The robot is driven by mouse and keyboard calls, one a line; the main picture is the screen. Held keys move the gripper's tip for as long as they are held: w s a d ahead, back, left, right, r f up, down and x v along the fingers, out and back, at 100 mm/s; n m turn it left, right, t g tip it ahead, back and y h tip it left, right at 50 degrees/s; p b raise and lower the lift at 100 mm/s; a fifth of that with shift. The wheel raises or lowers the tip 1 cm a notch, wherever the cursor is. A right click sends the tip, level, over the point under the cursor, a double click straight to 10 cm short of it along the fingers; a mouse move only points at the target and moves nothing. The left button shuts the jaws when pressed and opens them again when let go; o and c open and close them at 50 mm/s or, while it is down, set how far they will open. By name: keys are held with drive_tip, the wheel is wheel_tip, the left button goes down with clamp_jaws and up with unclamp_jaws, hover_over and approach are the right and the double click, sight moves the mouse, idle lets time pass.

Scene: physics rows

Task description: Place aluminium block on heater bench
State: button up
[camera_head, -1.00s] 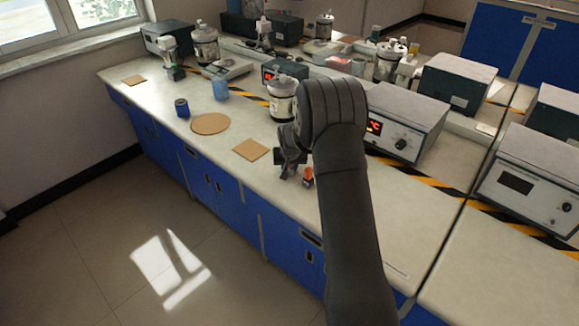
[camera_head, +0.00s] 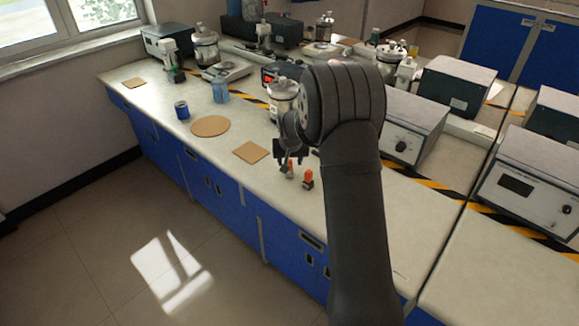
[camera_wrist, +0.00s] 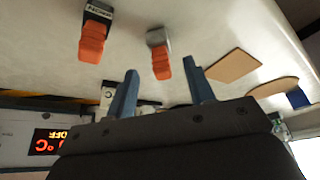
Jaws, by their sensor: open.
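Two small grey metal blocks with orange grips stand on the white bench top. In the wrist view one is at upper left (camera_wrist: 97,12) with dark lettering I cannot read surely. The other block (camera_wrist: 155,38) is near the middle, beyond the gap between the fingers. In the head view they show as a left block (camera_head: 287,167) and a right block (camera_head: 308,179). I cannot tell which is aluminium. My gripper (camera_wrist: 160,72) is open and empty, apart from both blocks.
A square cork mat (camera_head: 251,152) and a round cork mat (camera_head: 210,126) lie left of my gripper. A glass vessel (camera_head: 281,103) stands behind it. The front right bench top is clear.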

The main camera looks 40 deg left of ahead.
sight(290, 161)
drive_tip(key=shift+v, duration=2.6)
drive_tip(key=shift+f, duration=0.1)
drive_tip(key=x, duration=1.2)
drive_tip(key=shift+f, duration=0.2)
drive_tip(key=shift+w+a+r, duration=0.1)
drive_tip(key=shift+r, duration=1.15)
